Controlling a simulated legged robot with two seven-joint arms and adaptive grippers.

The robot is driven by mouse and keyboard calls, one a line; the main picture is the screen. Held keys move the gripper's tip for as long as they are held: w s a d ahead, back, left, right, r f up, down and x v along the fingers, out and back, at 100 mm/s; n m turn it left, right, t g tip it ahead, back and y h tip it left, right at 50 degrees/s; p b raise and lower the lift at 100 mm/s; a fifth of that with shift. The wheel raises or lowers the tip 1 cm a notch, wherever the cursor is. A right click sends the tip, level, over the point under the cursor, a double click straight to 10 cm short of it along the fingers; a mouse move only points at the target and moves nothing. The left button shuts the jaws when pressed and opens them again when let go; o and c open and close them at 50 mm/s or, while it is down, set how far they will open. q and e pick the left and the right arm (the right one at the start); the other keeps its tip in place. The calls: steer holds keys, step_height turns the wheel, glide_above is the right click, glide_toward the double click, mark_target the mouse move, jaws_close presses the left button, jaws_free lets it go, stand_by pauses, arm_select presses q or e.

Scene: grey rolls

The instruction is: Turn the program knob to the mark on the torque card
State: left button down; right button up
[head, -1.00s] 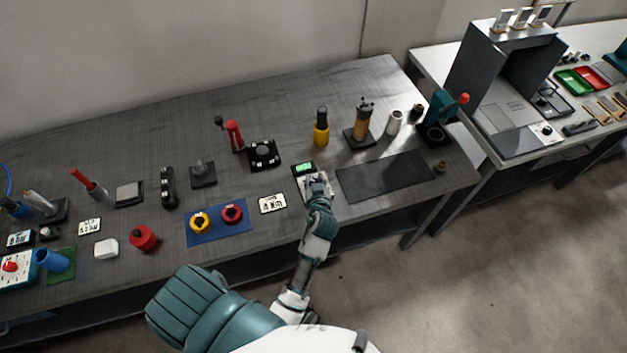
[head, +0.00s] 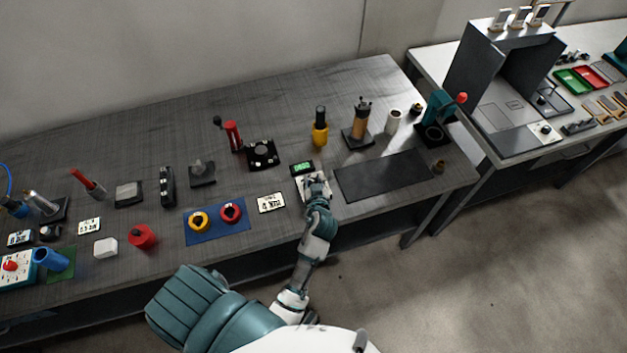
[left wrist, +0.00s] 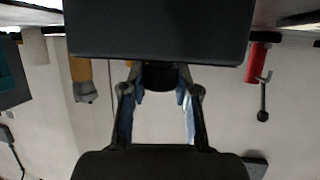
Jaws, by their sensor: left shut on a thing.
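The program unit, a small pale box with a dark housing and lit green display (head: 302,168), stands near the front of the grey bench. My left gripper (head: 314,184) is low over its front part and covers the knob in the head view. In the left wrist view the dark knob (left wrist: 161,76) sits between the two fingertips of my left gripper (left wrist: 161,88), below the black housing (left wrist: 160,30). The gripper is shut on it. A white card (head: 271,203) with dark print lies left of the unit; its print is too small to read. My right gripper is not in view.
A blue mat (head: 216,222) with a yellow and a red round piece lies left of the card. A dark flat mat (head: 382,176) lies right of the unit.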

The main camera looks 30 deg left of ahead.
mark_target(315, 181)
arm_select(q)
steer(key=shift+f, duration=0.1)
stand_by(0.3)
steer(key=c, duration=0.8)
jaws_free()
steer(key=shift+s, duration=0.1)
steer(key=shift+d+r, duration=0.15)
steer(key=shift+r, duration=4.9)
